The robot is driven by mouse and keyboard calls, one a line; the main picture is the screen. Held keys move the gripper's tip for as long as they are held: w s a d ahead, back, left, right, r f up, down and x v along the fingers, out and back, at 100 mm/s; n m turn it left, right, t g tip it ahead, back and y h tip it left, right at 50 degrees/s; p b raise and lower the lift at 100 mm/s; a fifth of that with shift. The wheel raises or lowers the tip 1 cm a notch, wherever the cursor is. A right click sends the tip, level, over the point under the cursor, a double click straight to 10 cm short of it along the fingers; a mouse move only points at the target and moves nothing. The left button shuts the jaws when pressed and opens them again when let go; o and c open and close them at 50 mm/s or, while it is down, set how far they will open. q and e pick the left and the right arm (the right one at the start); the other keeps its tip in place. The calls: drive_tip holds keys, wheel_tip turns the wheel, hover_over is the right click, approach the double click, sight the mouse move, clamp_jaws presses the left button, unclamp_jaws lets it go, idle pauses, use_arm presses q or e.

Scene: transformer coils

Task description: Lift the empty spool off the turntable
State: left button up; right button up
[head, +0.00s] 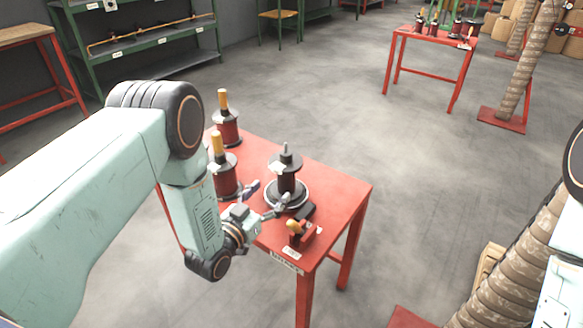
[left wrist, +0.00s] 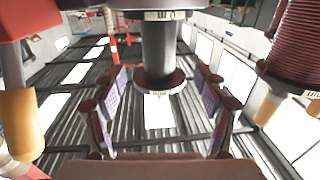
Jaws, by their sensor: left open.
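The empty spool (head: 286,180) stands upright on the round turntable (head: 291,205) on the red table (head: 340,192). It has a dark core between two flanges, and a short grey peg shows above it. In the left wrist view its bare dark core (left wrist: 159,48) is in the middle. My left gripper (head: 268,194) is open at the low part of the spool, with one finger to either side. In the left wrist view the fingers (left wrist: 160,98) stand apart, with visible gaps to the core. Contact with the flange cannot be told. My right gripper is out of view.
Two wound spools with wooden handles, a near one (head: 224,178) and a far one (head: 227,128), stand left of the turntable. A small device with an orange knob (head: 295,227) sits at the table's front. Another red table (head: 432,37) stands at the back. Floor between is clear.

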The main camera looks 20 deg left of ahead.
sight(281, 178)
use_arm(q)
drive_tip(key=shift+w+r, duration=0.25)
drive_tip(key=shift+w, duration=0.05)
drive_tip(key=shift+w+r, duration=0.1)
drive_tip(key=shift+w, duration=0.2)
drive_tip(key=shift+w+d+b, duration=0.4)
drive_tip(key=shift+w+d, duration=0.05)
drive_tip(key=shift+w, duration=0.35)
drive_tip(key=shift+b+x, duration=0.75)
drive_tip(key=shift+x, duration=1.9)
drive_tip(key=shift+r, duration=0.15)
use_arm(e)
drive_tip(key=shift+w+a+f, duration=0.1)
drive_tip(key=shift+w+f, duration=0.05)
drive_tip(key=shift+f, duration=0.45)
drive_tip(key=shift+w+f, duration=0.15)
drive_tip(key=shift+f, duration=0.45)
use_arm(q)
drive_tip(key=shift+a, duration=0.1)
drive_tip(key=shift+c, duration=0.3)
clamp_jaws()
